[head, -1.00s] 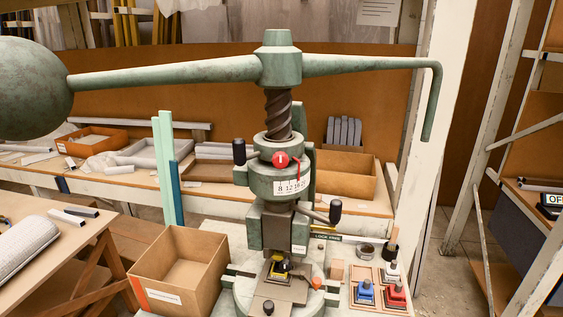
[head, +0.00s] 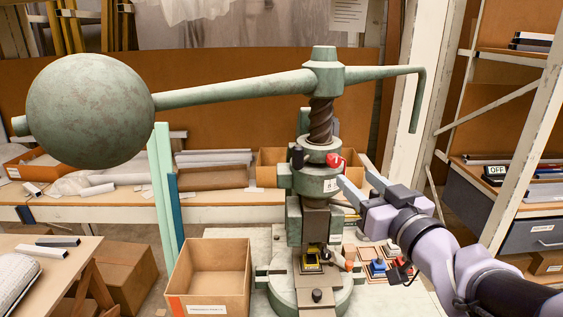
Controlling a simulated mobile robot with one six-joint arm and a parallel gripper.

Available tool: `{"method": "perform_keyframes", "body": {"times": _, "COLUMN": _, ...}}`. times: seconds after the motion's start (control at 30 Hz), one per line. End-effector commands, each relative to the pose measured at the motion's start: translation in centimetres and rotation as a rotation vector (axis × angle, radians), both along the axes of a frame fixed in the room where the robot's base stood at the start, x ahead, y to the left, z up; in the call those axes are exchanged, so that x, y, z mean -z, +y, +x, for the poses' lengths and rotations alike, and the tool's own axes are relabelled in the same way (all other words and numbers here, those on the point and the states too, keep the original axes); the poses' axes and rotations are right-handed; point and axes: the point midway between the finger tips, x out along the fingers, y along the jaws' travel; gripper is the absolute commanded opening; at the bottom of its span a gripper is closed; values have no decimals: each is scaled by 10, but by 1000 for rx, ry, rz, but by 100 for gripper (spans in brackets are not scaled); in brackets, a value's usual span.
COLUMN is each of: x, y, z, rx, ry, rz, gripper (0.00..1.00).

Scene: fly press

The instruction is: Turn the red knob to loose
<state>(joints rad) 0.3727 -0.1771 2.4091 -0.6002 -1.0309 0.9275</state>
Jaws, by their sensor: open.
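The red knob (head: 335,160) is a small round knob with a pale mark, on the front of the green collar of the fly press (head: 316,182). My gripper (head: 353,171) comes in from the right with its two fingers spread. Its tips are just right of and slightly below the knob, with nothing between them. I cannot tell whether a finger touches the collar. The numbered scale on the collar is mostly covered by the near finger. The lock/free label and the side lever are hidden behind my gripper.
The press's ball weight (head: 90,110) and long arm reach across above. A cardboard box (head: 208,280) stands left of the press base. Blue and red stamps (head: 377,268) lie below my arm. A white post (head: 412,100) rises behind on the right.

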Motion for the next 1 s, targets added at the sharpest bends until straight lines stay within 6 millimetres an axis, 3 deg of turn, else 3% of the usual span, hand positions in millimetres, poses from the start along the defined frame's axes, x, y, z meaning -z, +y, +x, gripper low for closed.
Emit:
{"method": "perform_keyframes", "body": {"times": 0.1, "x": 4, "y": 11, "z": 34, "rx": -4, "ry": 1, "rz": 1, "gripper": 49}}
{"method": "perform_keyframes", "body": {"times": 0.3, "x": 1, "y": 20, "z": 75, "rx": 0, "ry": -1, "rz": 0, "gripper": 49}}
{"method": "perform_keyframes", "body": {"times": 0.5, "x": 0, "y": 24, "z": 88, "rx": 1, "ry": 0, "rz": -1, "gripper": 49}}
{"method": "perform_keyframes", "body": {"times": 0.73, "x": 0, "y": 24, "z": 88, "rx": 2, "ry": 0, "rz": -1, "gripper": 49}}
{"method": "perform_keyframes", "body": {"times": 1.0, "x": 0, "y": 24, "z": 88, "rx": 2, "ry": 0, "rz": 0, "gripper": 0}}
